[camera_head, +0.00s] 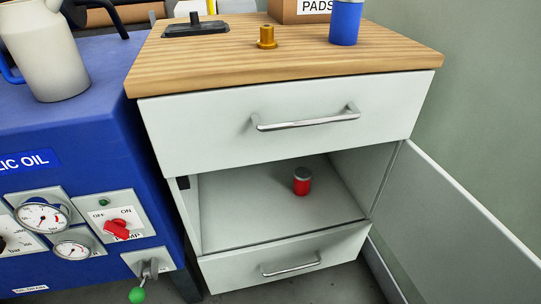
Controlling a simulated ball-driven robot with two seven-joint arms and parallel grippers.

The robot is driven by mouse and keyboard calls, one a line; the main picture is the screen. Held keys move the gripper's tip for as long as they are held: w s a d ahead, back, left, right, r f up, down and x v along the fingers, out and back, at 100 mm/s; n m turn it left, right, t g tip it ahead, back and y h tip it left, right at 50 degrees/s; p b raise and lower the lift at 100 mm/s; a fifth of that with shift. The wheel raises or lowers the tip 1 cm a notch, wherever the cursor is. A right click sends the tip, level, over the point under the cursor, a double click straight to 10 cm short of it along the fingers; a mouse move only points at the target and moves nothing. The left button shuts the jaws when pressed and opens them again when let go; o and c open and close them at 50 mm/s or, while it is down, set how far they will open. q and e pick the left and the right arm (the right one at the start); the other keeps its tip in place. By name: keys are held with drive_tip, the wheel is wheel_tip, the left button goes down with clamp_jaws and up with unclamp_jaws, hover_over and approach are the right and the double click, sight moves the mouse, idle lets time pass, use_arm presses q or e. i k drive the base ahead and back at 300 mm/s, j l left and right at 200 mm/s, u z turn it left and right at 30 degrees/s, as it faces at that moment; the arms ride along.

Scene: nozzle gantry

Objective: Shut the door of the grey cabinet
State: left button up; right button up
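The grey cabinet (222,147) stands in the middle under a wooden top. Its door (460,235) hangs wide open at the right, swung out from the right side of the middle compartment and cut off by the picture's edge. The compartment is open to view, with a red can with a grey lid (302,182) standing on its floor. The drawer above and the drawer below it look shut, each with a bar handle. Neither of my grippers shows in the head view.
A blue hydraulic unit (80,130) with gauges, a red switch and a green-knobbed lever (138,294) stands close at the left. On the wooden top (210,73) are a brass part (266,38), a blue can (345,22), a black tray and a cardboard box. A wall rises at the right.

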sight(453, 250)
drive_tip(key=k+z, duration=0.2)
drive_tip(key=z, duration=0.25)
drive_tip(key=k+l+z, duration=0.15)
drive_tip(key=z, duration=0.25)
drive_tip(key=k+l+z, duration=0.15)
drive_tip(key=z, duration=0.3)
drive_tip(key=l, duration=0.1)
